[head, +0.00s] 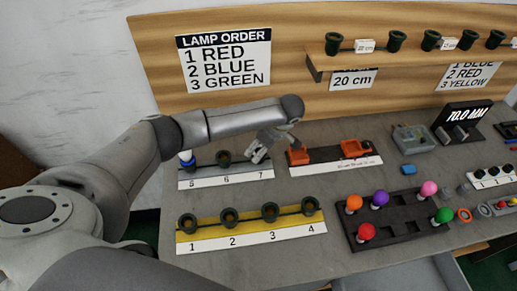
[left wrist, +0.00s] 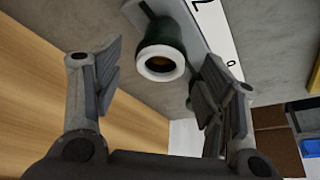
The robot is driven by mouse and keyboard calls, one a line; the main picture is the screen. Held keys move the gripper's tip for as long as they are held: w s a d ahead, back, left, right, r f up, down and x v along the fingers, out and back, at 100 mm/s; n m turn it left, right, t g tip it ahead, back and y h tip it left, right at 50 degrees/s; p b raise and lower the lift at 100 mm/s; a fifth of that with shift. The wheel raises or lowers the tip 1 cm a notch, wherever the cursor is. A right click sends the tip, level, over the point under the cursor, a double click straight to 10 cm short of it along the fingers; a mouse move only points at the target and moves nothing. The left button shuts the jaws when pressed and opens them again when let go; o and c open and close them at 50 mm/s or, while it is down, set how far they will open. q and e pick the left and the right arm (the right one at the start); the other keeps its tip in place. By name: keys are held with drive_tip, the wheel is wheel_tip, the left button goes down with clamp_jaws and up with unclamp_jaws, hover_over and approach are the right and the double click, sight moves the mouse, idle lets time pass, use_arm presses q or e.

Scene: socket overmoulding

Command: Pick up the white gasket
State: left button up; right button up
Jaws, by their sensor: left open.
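The white gasket (left wrist: 160,78) shows in the left wrist view as a white ring around the mouth of a dark green socket (left wrist: 163,33). The opening inside the ring is dark brown. My left gripper (head: 264,149) is open above the 7 end of the strip marked 5, 6, 7 (head: 228,179) in the head view. In the left wrist view its two fingers stand apart on either side of the ring, with nothing between the pads clearly touched. In the head view the gripper hides most of that socket. My right gripper is not in view.
An orange fixture (head: 299,156) stands just right of my gripper. A blue part (head: 187,158) sits at socket 5. A yellow strip (head: 251,222) with sockets 1 to 4 lies in front. A black tray (head: 400,225) holds coloured bulbs. The wooden board rises behind.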

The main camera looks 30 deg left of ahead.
use_arm(q)
drive_tip(key=shift+c, duration=1)
drive_tip(key=c, duration=0.5)
drive_tip(key=shift+c, duration=0.5)
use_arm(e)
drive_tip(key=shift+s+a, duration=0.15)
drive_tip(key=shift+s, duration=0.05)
